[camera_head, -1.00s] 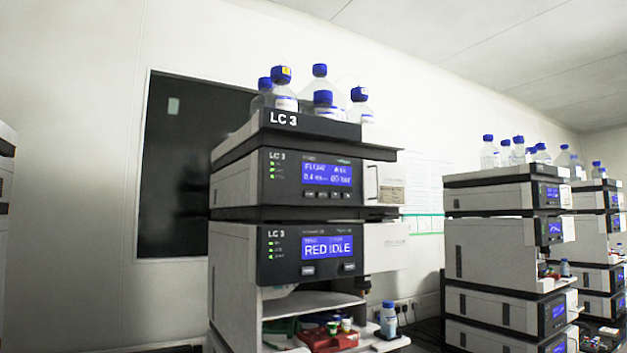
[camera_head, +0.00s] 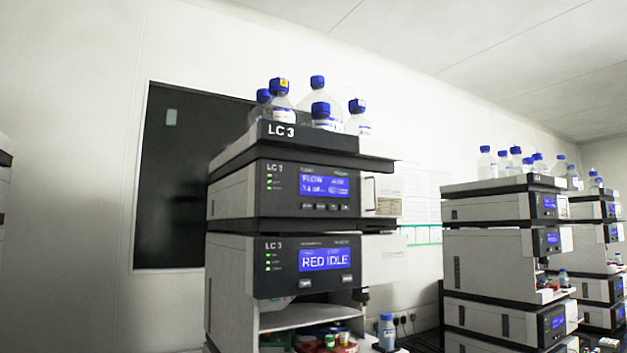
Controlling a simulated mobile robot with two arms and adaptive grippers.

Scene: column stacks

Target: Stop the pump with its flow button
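The LC 3 stack stands in the middle of the view. Its upper module, the pump (camera_head: 285,191), has a blue display (camera_head: 325,186) that reads FLOW with smaller, blurred text. A row of small buttons (camera_head: 327,207) lies under that display; their labels are too small to read. Green lights show at the left of its panel. The module below (camera_head: 278,280) has a display (camera_head: 325,259) reading RED IDLE and two buttons under it. Neither of my grippers is in view.
Blue-capped bottles (camera_head: 318,105) stand on top of the LC 3 stack. More stacks (camera_head: 490,240) stand at the right. A dark window (camera_head: 178,180) is behind.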

